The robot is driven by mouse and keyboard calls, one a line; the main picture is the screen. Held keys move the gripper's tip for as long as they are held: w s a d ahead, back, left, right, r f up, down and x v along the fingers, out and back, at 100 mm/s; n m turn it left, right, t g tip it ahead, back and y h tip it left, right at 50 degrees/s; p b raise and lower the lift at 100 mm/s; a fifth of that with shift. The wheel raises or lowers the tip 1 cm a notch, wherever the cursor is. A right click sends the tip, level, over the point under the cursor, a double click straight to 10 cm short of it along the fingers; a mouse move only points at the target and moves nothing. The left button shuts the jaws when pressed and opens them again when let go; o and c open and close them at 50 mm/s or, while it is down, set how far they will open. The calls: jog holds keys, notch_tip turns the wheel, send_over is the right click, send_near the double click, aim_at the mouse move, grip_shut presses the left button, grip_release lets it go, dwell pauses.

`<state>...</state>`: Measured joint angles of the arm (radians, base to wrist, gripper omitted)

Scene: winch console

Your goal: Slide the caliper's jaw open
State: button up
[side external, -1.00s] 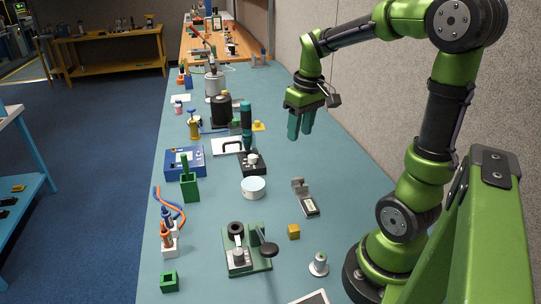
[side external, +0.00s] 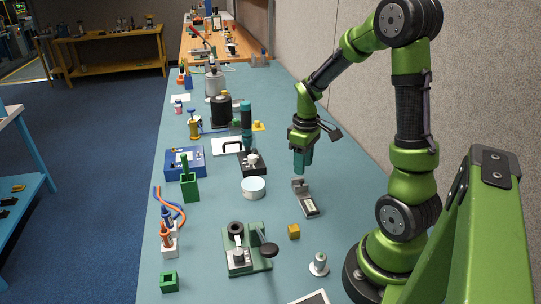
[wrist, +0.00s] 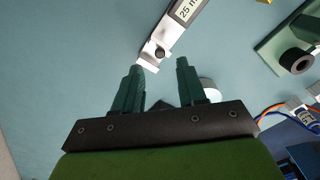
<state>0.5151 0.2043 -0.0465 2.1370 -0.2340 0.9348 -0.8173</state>
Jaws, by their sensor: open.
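The caliper (side external: 308,204) lies on the blue-green bench top, a grey metal piece with a light label plate on its near part and an upright jaw at its far end. In the wrist view the caliper (wrist: 173,32) shows a "25 m…" label, cut off by the top edge, and a dark round knob near its jaw end. My gripper (side external: 302,170) hangs just above the caliper's far end, green fingers pointing down. In the wrist view my gripper (wrist: 158,65) is open, with the caliper's jaw end just beyond the fingertips, near the left finger. Contact is not visible.
A white round tin (side external: 253,188) stands left of the caliper. A yellow cube (side external: 294,232) and a green winch-like fixture (side external: 243,250) are nearer the camera. A small metal cylinder (side external: 319,263) stands at front right. The bench right of the caliper is clear.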

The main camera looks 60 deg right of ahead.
aim_at(301, 186)
jog(key=shift+f, duration=2.35)
grip_shut()
